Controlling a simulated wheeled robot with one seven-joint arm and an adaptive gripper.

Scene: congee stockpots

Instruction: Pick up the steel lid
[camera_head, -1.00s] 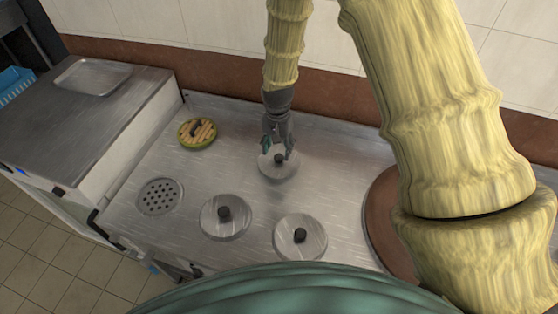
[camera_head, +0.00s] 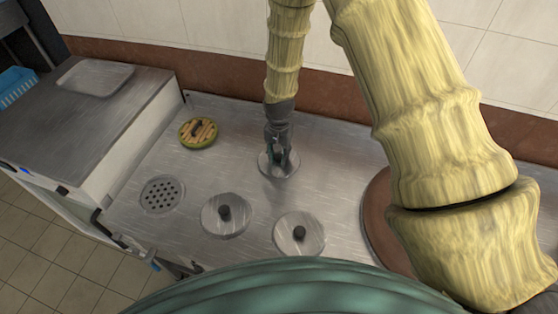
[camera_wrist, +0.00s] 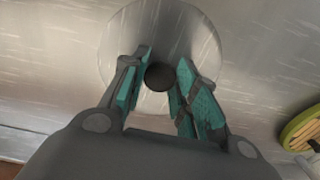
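Three round steel lids with dark knobs show on the steel counter in the head view. My gripper (camera_head: 278,158) is over the back lid (camera_head: 291,168), pointing down. In the wrist view the gripper's teal fingers (camera_wrist: 160,85) stand on both sides of the dark knob (camera_wrist: 158,77) of that lid (camera_wrist: 160,22). A gap shows between the knob and the fingers, so they are open around or just above it; the exact height is unclear. The front left lid (camera_head: 240,222) and the front right lid (camera_head: 299,247) lie apart from the gripper.
A round green-rimmed, slatted lid (camera_head: 187,137) lies at the back left, and shows at the right in the wrist view (camera_wrist: 300,127). A perforated drain disc (camera_head: 161,208) is in front of it. A brown round surface (camera_head: 376,218) is at the right.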

